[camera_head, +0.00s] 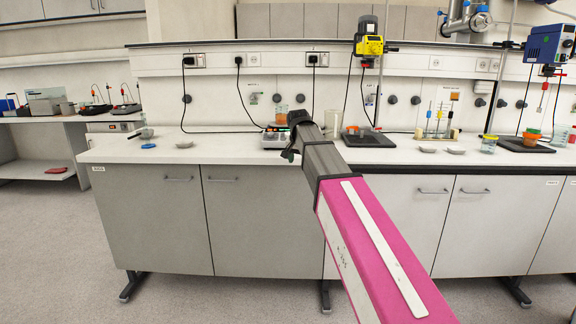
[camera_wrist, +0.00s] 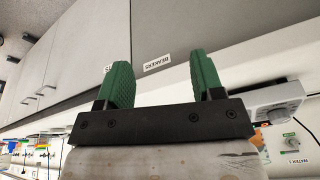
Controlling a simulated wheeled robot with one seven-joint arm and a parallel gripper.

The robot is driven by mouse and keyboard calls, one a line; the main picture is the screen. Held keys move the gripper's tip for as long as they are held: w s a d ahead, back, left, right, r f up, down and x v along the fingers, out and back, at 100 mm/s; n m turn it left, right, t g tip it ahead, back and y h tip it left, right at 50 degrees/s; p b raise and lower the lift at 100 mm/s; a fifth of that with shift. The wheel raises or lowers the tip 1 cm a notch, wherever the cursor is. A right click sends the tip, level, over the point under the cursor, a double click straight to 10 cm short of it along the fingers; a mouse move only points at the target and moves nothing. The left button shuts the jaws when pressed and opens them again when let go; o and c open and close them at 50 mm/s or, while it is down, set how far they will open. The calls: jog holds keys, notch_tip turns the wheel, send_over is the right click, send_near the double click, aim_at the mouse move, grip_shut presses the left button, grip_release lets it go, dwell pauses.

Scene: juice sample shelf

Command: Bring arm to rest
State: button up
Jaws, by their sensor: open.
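My gripper shows in the wrist view (camera_wrist: 162,85) with two green fingers set well apart and nothing between them. It points toward a grey cabinet front with a "BEAKERS" label. In the head view my arm reaches forward from the lower right, and its dark end (camera_head: 294,135) is in front of the lab bench (camera_head: 225,155). The gripper holds nothing.
Grey cabinets (camera_head: 245,215) are below. The floor (camera_head: 60,260) at left is clear.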

jog(key=s+d+f+n+g, duration=0.1)
jog(key=s+d+f, duration=0.2)
jog(key=f, duration=0.4)
jog(key=s+d+f, duration=0.2)
jog(key=s+f, duration=0.2)
jog(key=f, duration=0.3)
jog(key=s+d+f+n+g, duration=0.1)
jog(key=s+d+f, duration=0.2)
jog(key=f, duration=0.3)
jog(key=s+d+f+n, duration=0.1)
jog(key=s+d+f, duration=0.2)
jog(key=s+f, duration=0.5)
jog(key=s+d+f+n+g, duration=0.1)
jog(key=s+d+f, duration=0.2)
jog(key=s+f, duration=0.6)
jog(key=shift+d+f+y, duration=0.2)
jog(key=shift+d+y, duration=0.05)
jog(key=shift+y, duration=0.05)
